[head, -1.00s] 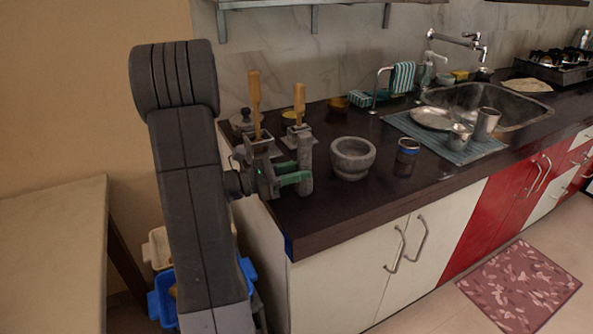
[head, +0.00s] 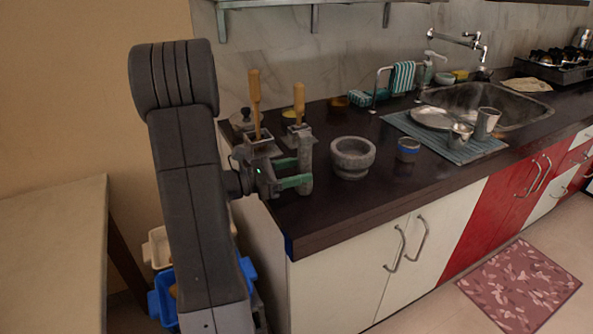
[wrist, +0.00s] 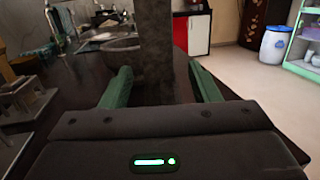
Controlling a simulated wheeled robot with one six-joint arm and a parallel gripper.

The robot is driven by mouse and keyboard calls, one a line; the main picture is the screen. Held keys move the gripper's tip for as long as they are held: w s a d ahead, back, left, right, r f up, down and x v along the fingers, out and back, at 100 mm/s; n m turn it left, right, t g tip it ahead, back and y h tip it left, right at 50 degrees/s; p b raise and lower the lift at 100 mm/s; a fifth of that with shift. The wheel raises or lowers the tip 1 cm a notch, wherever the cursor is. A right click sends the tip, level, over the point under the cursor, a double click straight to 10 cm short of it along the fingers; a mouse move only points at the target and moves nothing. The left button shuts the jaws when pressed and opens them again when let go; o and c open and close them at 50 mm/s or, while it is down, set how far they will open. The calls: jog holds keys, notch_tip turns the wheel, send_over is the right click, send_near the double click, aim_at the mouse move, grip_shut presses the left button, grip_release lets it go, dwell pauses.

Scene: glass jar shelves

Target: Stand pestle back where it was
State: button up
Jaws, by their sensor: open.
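The pestle (head: 306,165) is a grey stone cylinder standing upright on the dark counter near its left end. My gripper (head: 297,172) is beside it, with its green fingers spread apart and reaching toward it from the left. In the wrist view the pestle (wrist: 154,45) rises as a dark column between the two open fingers of my gripper (wrist: 161,75). Its foot is hidden there by my gripper body. The grey stone mortar (head: 352,158) stands to the right of the pestle, apart from it.
Wooden-handled tools (head: 255,95) stand in metal holders behind my gripper. A blue-banded cup (head: 408,150) is right of the mortar. A striped mat (head: 465,155) with steel vessels lies by the sink (head: 505,105). The counter's front edge is close to the pestle.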

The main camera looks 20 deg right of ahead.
jog(key=shift+w+a+f, duration=0.1)
jog(key=shift+w+a, duration=0.1)
jog(key=shift+a, duration=1.1)
jog(key=shift+w+a+f, duration=0.1)
jog(key=shift+w+a, duration=0.05)
jog(key=shift+a, duration=1.15)
jog(key=shift+w+a+f, duration=0.1)
jog(key=shift+w+a, duration=0.1)
jog(key=shift+a, duration=1.1)
jog(key=shift+a, duration=0.1)
jog(key=w+a+f, duration=0.1)
jog(key=a, duration=1.2)
jog(key=shift+w+a+p, duration=0.25)
jog(key=shift+w+p, duration=0.05)
jog(key=shift+w, duration=0.1)
jog(key=shift+f, duration=0.1)
jog(key=d, duration=0.4)
jog(key=s+d, duration=0.1)
jog(key=d, duration=0.4)
jog(key=s+d+r, duration=0.1)
jog(key=d, duration=0.4)
jog(key=shift+r, duration=0.1)
jog(key=shift+w+a, duration=0.1)
